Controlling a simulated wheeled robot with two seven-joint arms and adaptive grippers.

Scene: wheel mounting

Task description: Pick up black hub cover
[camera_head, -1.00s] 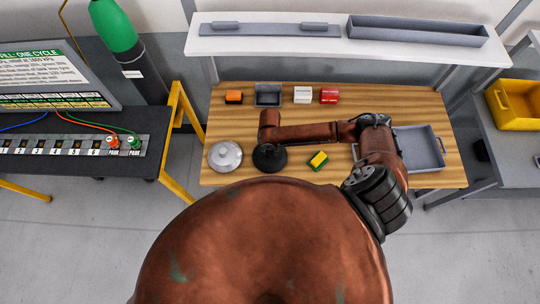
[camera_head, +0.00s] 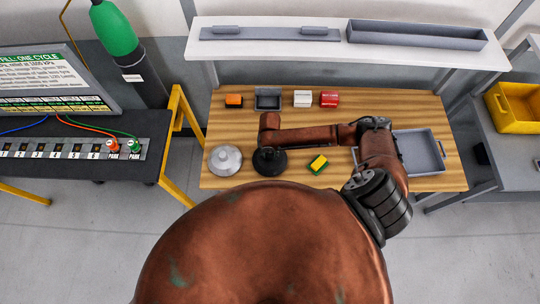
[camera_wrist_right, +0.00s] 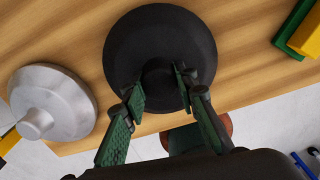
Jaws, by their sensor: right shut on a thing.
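The black hub cover (camera_head: 262,168) is a round dark disc with a central knob, at the front left of the wooden table. In the right wrist view the black hub cover (camera_wrist_right: 130,40) lies under the fingers. My right gripper (camera_wrist_right: 163,84) is shut on its knob, one finger on each side. In the head view the right gripper (camera_head: 270,152) reaches down onto the cover from above, and its fingers are hard to make out. I cannot tell whether the cover is clear of the table. My left gripper is not in view.
A silver hub cover (camera_head: 225,160) lies close to the left. A yellow-green sponge (camera_head: 317,164) lies to the right. A grey tray (camera_head: 432,164) is at the table's right.

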